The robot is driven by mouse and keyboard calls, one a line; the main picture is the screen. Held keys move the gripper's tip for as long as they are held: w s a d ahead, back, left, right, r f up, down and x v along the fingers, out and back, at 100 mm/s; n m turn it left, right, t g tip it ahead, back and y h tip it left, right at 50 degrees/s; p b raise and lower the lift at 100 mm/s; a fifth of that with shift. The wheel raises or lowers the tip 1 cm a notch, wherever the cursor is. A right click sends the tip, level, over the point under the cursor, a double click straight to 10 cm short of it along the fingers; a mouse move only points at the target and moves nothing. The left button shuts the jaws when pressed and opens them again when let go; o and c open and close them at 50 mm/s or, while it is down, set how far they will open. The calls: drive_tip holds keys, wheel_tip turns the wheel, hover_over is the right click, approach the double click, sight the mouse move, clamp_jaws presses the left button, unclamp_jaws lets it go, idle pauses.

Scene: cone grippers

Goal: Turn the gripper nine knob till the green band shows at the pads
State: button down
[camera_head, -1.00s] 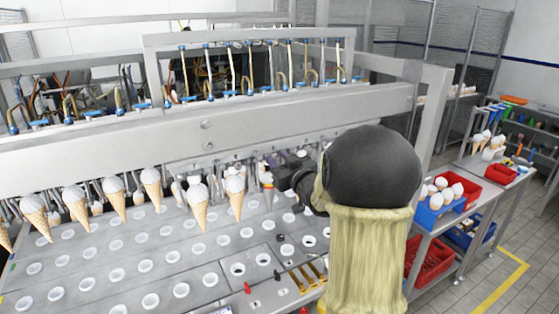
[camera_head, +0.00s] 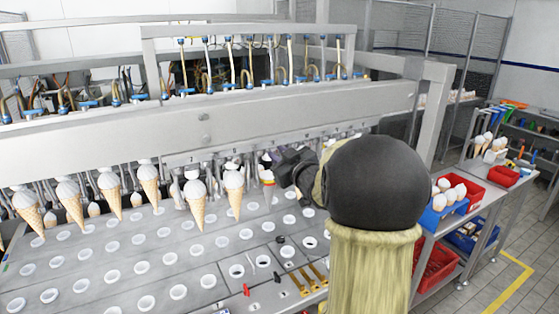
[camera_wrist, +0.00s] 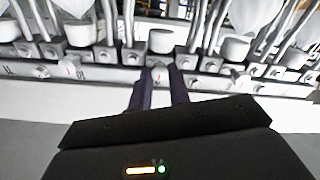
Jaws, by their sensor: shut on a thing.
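My gripper (camera_head: 274,163) is at the front rail, at the right end of the row of hanging cones. In the wrist view its two dark purple fingers (camera_wrist: 158,84) are shut on a small pale knob (camera_wrist: 160,71) on the rail. The knob's number cannot be read. I see no green band there. My black and yellowish arm hides the rail to the right.
Several ice-cream cones (camera_head: 195,204) hang along the rail to the left. A perforated plate (camera_head: 120,270) lies below. A blue bin (camera_head: 440,207) stands on a side table at right.

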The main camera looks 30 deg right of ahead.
drive_tip(key=c, duration=1.3)
unclamp_jaws()
drive_tip(key=shift+s+f, duration=0.1)
drive_tip(key=shift+s, duration=0.4)
drive_tip(key=s+b, duration=0.5)
drive_tip(key=s, duration=1.1)
drive_tip(key=shift+s+d, duration=0.2)
drive_tip(key=shift+d, duration=0.2)
